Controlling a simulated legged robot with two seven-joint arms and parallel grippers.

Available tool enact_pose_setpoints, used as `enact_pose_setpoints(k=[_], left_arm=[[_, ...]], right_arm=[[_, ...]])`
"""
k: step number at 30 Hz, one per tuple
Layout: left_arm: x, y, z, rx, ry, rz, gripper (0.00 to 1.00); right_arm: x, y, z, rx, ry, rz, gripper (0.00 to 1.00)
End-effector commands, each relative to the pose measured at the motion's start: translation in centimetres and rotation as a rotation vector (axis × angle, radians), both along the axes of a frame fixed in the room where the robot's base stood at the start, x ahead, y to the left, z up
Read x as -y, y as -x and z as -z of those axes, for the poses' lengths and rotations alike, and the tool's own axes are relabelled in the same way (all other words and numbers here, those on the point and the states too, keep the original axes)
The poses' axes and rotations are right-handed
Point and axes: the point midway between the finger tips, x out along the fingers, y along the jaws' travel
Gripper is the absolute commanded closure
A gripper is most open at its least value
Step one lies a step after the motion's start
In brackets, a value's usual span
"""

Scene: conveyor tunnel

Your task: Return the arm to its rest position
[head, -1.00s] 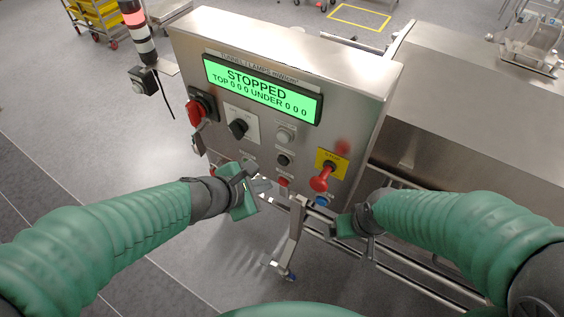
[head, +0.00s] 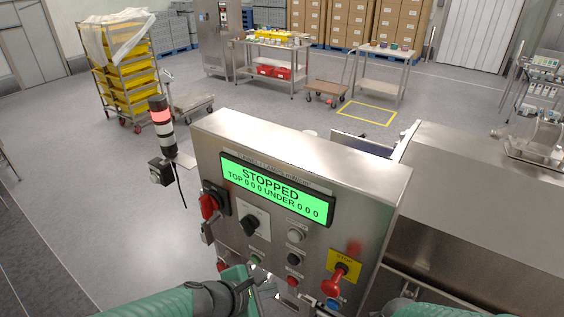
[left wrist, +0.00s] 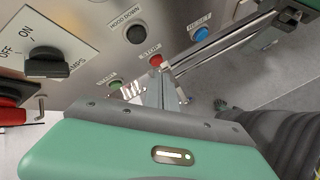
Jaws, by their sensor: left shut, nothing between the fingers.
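My left gripper (head: 262,287) is at the bottom of the head view, in front of the lower left of the control panel. In the left wrist view its fingers (left wrist: 160,92) are shut and empty, in front of the panel's lower edge. I cannot tell how far they are from the start and stop buttons. In the head view, only a green sliver of my right arm (head: 412,308) shows at the bottom edge, and its gripper is out of frame there. A dark green part at the top right of the left wrist view (left wrist: 292,14) looks like my right gripper; its fingers are unclear.
The steel control panel (head: 300,145) has a green display (head: 275,190) reading STOPPED. It carries a black selector (head: 250,225), a red handle (head: 209,205), a red emergency knob (head: 333,281) and several buttons. Steel rails (left wrist: 225,45) run below. A signal tower (head: 161,125) stands left.

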Motion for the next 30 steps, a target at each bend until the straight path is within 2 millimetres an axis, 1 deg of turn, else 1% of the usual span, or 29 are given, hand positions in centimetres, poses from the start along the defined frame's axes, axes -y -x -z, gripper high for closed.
enact_pose_setpoints(k=[1, 2, 5, 6, 8, 9, 12, 13, 15, 17, 30], left_arm=[[-0.6, 0.3, 2.0, 0.011, -0.044, 0.042, 1.0], [-1.0, 0.7, 3.3, 0.023, -0.086, 0.088, 1.0], [-3.8, 2.4, 9.5, 0.075, -0.299, 0.329, 1.0], [-5.3, 3.3, 12.3, 0.099, -0.404, 0.458, 1.0], [-7.8, 4.7, 16.3, 0.128, -0.561, 0.664, 1.0], [-9.5, 5.6, 18.6, 0.144, -0.657, 0.804, 1.0], [-13.6, 7.5, 23.2, 0.169, -0.856, 1.13, 1.0], [-14.6, 7.9, 24.1, 0.173, -0.9, 1.214, 1.0], [-16.4, 8.7, 25.7, 0.179, -0.979, 1.372, 1.0], [-17.4, 9.0, 26.2, 0.182, -1.016, 1.45, 1.0], [-17.4, 9.0, 26.2, 0.182, -1.016, 1.45, 1.0]], right_arm=[[0.0, 0.0, 1.5, 0.0, 0.0, 0.0, 0.09], [0.0, 0.0, 2.4, 0.0, 0.0, 0.0, 0.09], [0.0, 0.0, 6.5, 0.0, 0.0, 0.0, 0.09], [0.0, 0.0, 8.3, -0.001, 0.0, 0.0, 0.09], [0.0, 0.1, 10.8, -0.001, 0.0, 0.0, 0.09], [0.0, 0.1, 12.3, -0.001, 0.0, 0.0, 0.09], [0.0, 0.1, 15.4, -0.001, 0.0, 0.0, 0.09], [0.0, 0.1, 16.0, -0.001, 0.0, 0.0, 0.09], [0.0, 0.0, 17.1, -0.001, 0.0, 0.0, 0.09], [0.0, 0.0, 17.4, -0.001, 0.0, 0.0, 0.09], [0.0, 0.0, 17.4, -0.001, 0.0, 0.0, 0.09]])
